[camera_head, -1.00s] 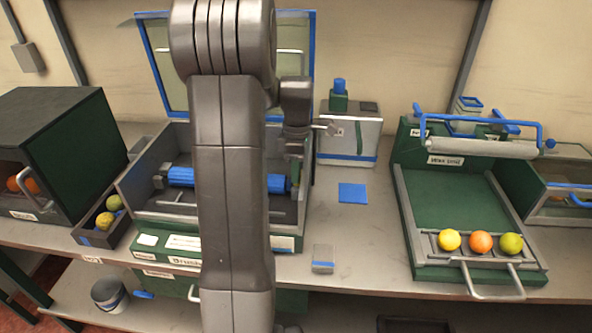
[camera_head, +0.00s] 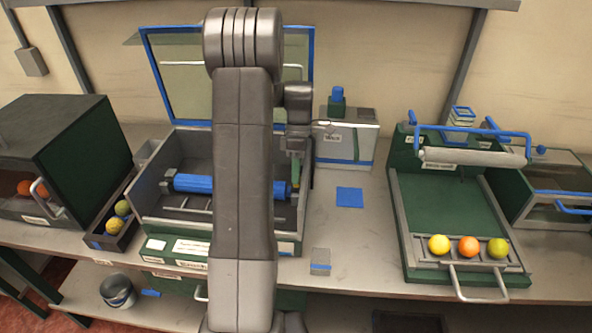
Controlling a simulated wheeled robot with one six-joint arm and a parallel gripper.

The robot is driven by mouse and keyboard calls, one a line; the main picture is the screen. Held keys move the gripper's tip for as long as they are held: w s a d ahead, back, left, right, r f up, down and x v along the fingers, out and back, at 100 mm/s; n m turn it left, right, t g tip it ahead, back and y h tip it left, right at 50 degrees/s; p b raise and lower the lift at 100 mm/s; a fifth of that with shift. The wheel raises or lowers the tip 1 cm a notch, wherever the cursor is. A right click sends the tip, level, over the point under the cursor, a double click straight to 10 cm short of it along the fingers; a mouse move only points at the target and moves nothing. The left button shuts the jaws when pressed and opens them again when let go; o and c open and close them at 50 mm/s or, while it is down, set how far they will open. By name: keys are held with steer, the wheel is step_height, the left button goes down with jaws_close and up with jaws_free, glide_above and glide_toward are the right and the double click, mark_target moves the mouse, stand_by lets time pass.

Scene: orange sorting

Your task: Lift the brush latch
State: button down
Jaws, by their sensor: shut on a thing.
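The blue brush roller (camera_head: 192,184) lies across the open grey machine box, its middle hidden behind my arm. A small green latch piece (camera_head: 296,176) shows at the roller's right end, against the box's right wall. My gripper (camera_head: 295,163) points down at this piece from above and is shut on it, though the fingertips are small and partly unclear. The latch's exact pose is hard to tell.
The box's blue-framed lid (camera_head: 182,80) stands open behind. A grey case (camera_head: 346,140) with a blue-topped bottle stands close right of my gripper. Farther right, a green tray (camera_head: 440,207) holds three fruits.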

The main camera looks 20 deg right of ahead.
steer(key=c, duration=1.3)
jaws_free()
steer(key=shift+f+b, duration=0.1)
steer(key=shift+b, duration=0.2)
